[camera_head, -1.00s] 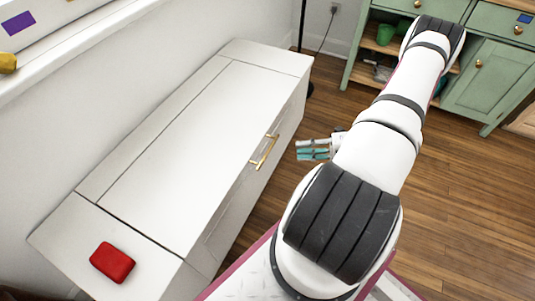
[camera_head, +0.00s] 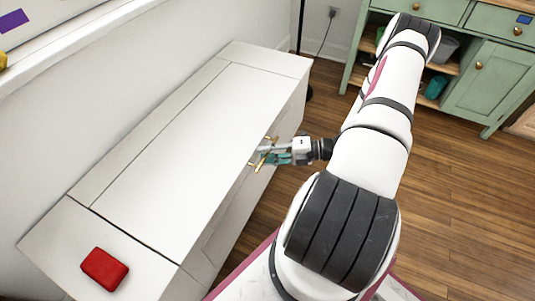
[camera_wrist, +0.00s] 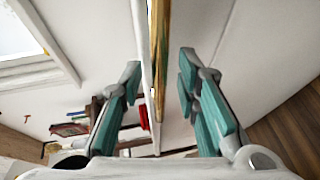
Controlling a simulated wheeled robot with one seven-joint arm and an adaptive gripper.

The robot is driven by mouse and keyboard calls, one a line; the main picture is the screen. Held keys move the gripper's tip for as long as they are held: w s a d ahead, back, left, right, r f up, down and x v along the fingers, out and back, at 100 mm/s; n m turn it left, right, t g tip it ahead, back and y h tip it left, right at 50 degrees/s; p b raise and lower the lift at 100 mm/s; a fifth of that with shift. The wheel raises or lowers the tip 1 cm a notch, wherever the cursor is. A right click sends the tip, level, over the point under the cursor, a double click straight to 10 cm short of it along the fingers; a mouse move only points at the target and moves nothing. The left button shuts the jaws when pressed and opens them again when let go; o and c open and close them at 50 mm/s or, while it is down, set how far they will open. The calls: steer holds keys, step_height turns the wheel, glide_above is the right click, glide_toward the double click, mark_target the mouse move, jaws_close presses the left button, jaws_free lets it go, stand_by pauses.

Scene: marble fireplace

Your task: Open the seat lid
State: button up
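The white bench's seat lid (camera_head: 165,145) lies flat and closed in the head view. A gold handle (camera_head: 261,160) is fixed at its front edge. My gripper (camera_head: 270,155) is at that handle, and its fingers overlap it in the head view. In the wrist view the gold handle (camera_wrist: 160,60) runs between the two teal fingers of my gripper (camera_wrist: 160,85). The fingers are apart, with clear gaps on both sides of the handle. The lid's edge also passes between them. The far end of the handle is partly hidden by the fingers in the head view.
A red block (camera_head: 105,269) lies on the bench's near end, beside the lid. A green cabinet (camera_head: 485,75) stands at the back right, with items on its shelves. A wall runs along the bench's left side. Wooden floor (camera_head: 455,200) is free at the right.

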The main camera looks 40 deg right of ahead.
steer(key=shift+c, duration=0.4)
jaws_close()
steer(key=shift+r, duration=0.15)
